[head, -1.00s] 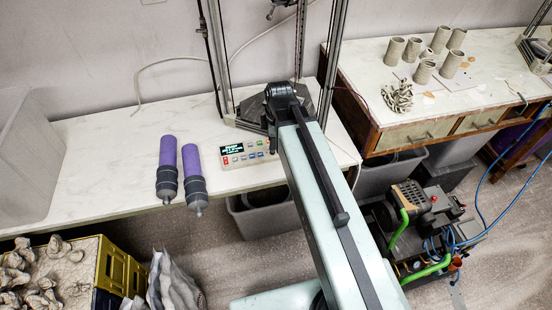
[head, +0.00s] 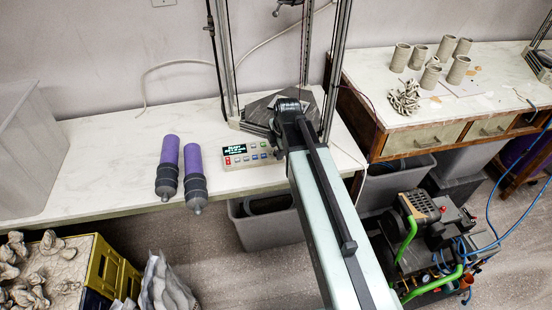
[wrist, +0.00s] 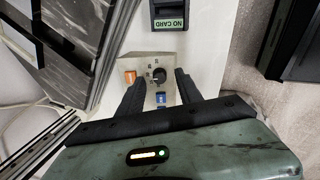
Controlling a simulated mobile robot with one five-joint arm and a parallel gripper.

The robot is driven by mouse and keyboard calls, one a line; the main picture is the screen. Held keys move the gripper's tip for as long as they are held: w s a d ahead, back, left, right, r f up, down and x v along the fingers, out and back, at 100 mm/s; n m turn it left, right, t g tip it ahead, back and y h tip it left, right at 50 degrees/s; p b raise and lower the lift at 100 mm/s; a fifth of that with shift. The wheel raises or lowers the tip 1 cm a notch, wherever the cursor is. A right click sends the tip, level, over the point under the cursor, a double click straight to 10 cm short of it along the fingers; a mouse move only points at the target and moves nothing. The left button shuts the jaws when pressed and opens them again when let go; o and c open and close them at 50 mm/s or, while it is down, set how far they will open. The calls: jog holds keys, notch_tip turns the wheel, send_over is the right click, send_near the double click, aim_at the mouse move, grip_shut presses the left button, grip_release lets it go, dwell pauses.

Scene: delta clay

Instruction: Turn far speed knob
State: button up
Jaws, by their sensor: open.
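A small dark round knob (wrist: 159,74) with a white mark sits on a beige control box (wrist: 151,66) in the wrist view. An orange part (wrist: 129,77) is left of the knob and a blue one (wrist: 160,98) below it. My gripper (wrist: 157,80) is open, its two dark fingers on either side of the knob with gaps; I cannot tell whether they touch the box. In the head view my arm end (head: 291,112) is over the bench beside a panel with a lit display (head: 237,150); the arm hides the fingers and the knob.
Metal frame posts (head: 306,45) rise behind my arm. Two purple cylinders (head: 169,150) lie left of the panel.

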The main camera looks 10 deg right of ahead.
jog(key=shift+x, duration=0.75)
jog(key=shift+r, duration=0.1)
grip_shut()
